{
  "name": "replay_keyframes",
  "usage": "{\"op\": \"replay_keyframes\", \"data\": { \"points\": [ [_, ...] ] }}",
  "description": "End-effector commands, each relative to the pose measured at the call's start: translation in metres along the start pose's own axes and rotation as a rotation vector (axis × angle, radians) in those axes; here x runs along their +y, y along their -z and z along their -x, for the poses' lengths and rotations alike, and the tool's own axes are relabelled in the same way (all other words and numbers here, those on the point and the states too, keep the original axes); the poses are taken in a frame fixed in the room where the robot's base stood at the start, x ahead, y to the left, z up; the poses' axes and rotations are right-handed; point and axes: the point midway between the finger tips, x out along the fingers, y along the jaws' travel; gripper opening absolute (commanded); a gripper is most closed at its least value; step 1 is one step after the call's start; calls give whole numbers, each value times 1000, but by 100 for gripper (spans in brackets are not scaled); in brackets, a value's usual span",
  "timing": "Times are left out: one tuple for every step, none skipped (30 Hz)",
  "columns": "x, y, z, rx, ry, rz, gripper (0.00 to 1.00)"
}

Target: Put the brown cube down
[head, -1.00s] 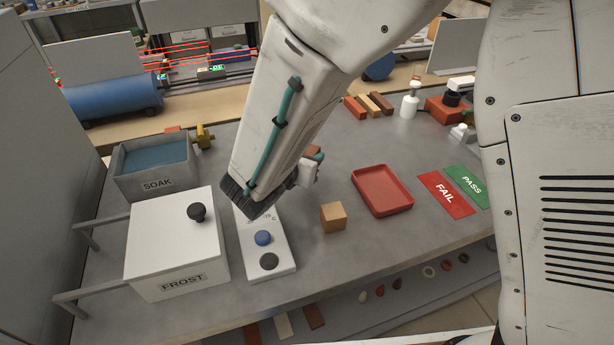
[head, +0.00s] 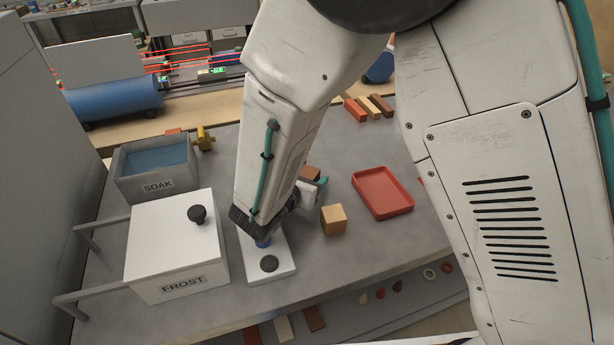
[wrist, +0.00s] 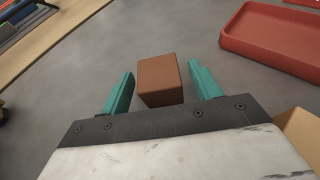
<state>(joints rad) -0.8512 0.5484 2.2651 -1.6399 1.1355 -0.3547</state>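The brown cube (head: 310,173) is in the middle of the grey table in the head view, partly hidden by my gripper. It also shows in the wrist view (wrist: 160,80), between my two teal fingers, and appears to rest on the table top. My gripper (wrist: 161,88) is open, with a gap between each finger and the cube. In the head view my gripper (head: 318,186) is low over the table, one teal finger showing beside the cube and the other hidden.
A tan cube (head: 333,219) stands just in front of the brown cube. A red tray (head: 383,205) is to the right. The white button panel (head: 282,268), FROST box (head: 170,250) and SOAK basin (head: 156,187) are to the left. Several bricks (head: 368,107) lie at the back.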

Motion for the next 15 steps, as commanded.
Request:
{"op": "replay_keyframes", "data": {
  "points": [
    [0,0,0,0,0,0,62],
    [0,0,0,0,0,0,62],
    [0,0,0,0,0,0,62],
    [0,0,0,0,0,0,62],
    [0,0,0,0,0,0,62],
    [0,0,0,0,0,0,62],
    [0,0,0,0,0,0,62],
    [0,-1,1,0,0,0,62],
    [0,-3,1,0,-1,-1,62],
    [0,-3,4,0,-2,0,62],
    [1,-3,7,0,-3,0,62],
    [1,-3,13,0,-3,0,62],
    [1,-3,18,0,-4,0,62],
    [1,-3,24,0,-5,0,62],
    [1,-3,32,0,-5,0,62]
  ]
}}
